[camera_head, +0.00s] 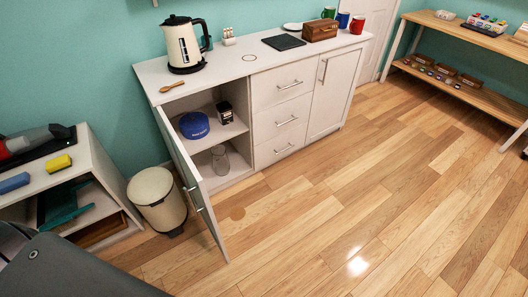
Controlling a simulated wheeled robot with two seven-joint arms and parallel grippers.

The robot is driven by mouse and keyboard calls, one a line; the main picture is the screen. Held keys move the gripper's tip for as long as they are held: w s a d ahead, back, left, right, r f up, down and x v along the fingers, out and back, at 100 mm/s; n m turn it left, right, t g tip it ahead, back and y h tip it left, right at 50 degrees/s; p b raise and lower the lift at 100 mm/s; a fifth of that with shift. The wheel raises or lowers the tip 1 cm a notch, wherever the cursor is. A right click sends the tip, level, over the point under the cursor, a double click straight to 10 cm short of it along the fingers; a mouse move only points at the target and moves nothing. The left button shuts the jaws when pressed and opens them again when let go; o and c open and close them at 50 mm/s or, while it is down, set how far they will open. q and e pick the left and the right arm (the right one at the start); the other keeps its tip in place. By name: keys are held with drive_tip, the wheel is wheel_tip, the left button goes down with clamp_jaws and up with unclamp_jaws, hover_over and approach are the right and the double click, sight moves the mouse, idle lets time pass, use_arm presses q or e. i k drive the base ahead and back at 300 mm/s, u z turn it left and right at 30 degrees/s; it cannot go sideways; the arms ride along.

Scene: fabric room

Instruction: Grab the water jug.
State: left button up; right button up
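A clear glass jug (220,160) stands upright on the bottom shelf inside the open cabinet, and seems to be the water jug. The cabinet door (190,180) is swung open toward the front left, and its edge is close to the jug's left side. A cream and black electric kettle (183,45) stands on the counter above. Neither gripper shows; only a dark grey part, probably mine, fills the lower left corner.
The upper cabinet shelf holds a blue round item (194,125) and a small dark box (225,112). A cream bin (155,192) stands left of the open door. A low white shelf unit (98,172) is at far left. The wooden floor (330,215) in front is clear.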

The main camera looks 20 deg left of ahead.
sight(220, 162)
drive_tip(key=z, duration=0.45)
drive_tip(key=i, duration=1.9)
drive_tip(key=u, duration=1)
drive_tip(key=i, duration=0.7)
drive_tip(key=u, duration=0.55)
